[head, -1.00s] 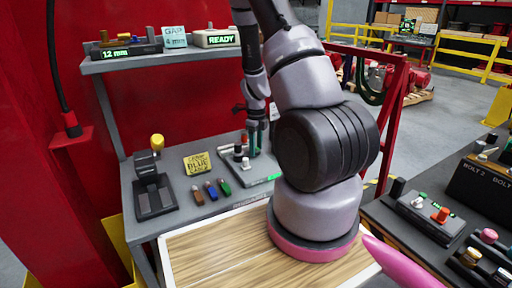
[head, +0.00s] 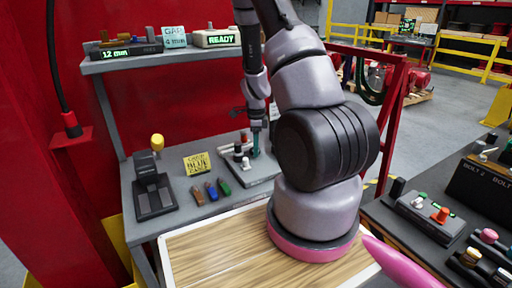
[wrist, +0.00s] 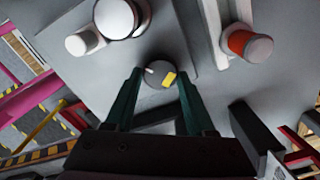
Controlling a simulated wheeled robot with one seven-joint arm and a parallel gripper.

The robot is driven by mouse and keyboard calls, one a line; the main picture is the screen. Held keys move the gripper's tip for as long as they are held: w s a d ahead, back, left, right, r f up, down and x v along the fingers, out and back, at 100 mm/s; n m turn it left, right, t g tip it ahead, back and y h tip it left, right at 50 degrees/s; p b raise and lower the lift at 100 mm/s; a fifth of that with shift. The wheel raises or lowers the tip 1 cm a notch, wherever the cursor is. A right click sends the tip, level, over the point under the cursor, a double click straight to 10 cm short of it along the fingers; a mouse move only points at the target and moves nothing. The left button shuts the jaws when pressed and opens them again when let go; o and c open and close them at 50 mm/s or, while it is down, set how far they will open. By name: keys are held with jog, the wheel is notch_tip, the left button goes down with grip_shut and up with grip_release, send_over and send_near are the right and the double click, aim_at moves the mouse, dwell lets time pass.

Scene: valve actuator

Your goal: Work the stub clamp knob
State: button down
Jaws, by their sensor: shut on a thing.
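A small round grey knob (wrist: 158,76) with a white mark and a yellow mark on top shows in the wrist view; I take it to be the stub clamp knob. My gripper (wrist: 161,88) has its two dark green fingers on either side of the knob and is shut on it. In the head view my gripper (head: 257,147) points down at the back of the grey panel (head: 263,172) on the bench. The knob cannot be made out there. Exact finger contact is hard to see.
White-topped round parts (wrist: 82,42) and a red-and-white cylinder (wrist: 247,43) stand close to the fingers. A yellow note (head: 197,164), several small coloured pieces (head: 211,191) and a black yellow-knobbed lever unit (head: 153,188) lie left. A wooden board (head: 222,252) is in front.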

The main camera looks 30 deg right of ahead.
jog(key=n, duration=0.7)
jog(key=shift+w, duration=0.2)
jog(key=n, duration=0.6)
jog(key=shift+w+n, duration=0.1)
jog(key=shift+n, duration=0.3)
jog(key=n, duration=0.6)
jog(key=shift+w+a, duration=0.1)
jog(key=n, duration=0.6)
jog(key=shift+a+n, duration=0.15)
jog(key=shift+n, duration=0.55)
jog(key=shift+c, duration=1.2)
grip_release()
